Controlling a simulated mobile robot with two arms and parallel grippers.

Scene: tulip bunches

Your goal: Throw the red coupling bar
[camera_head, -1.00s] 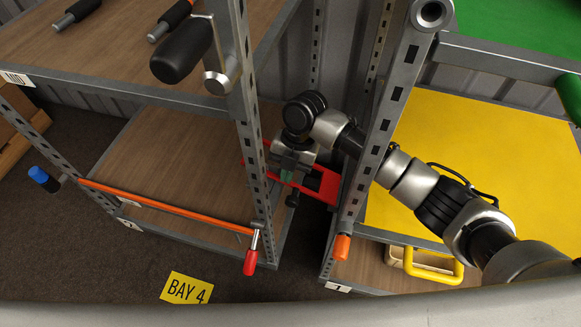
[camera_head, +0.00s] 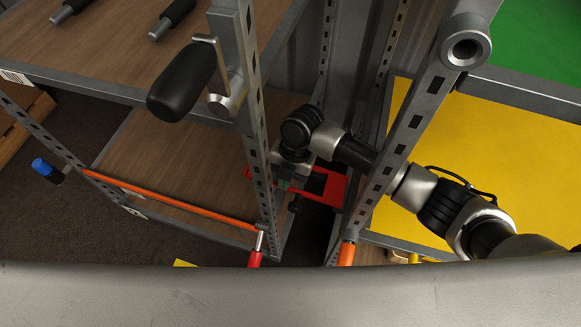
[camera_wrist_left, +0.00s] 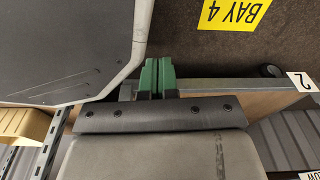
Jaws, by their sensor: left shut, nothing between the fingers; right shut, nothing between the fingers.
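A red bar-like piece (camera_head: 333,188) with dark openings sits low in the gap between the two racks in the head view, partly hidden by my right arm and a rack post. My right gripper (camera_head: 284,185), with green fingertips, is shut and empty right at its left part; whether they touch is unclear. A separate red grip (camera_head: 255,259) hangs at the end of an orange rail (camera_head: 170,205) on the left rack, cut off by my body's edge. My left gripper (camera_wrist_left: 158,76) is shut and empty in the left wrist view, above a rack edge and the floor.
The left rack's upright (camera_head: 258,150) carries a black crank handle (camera_head: 182,80) near the camera. The right rack's post (camera_head: 400,140) stands close to my right arm. A yellow shelf (camera_head: 405,215) lies beyond. A BAY 4 floor sign (camera_wrist_left: 233,12) shows in the left wrist view.

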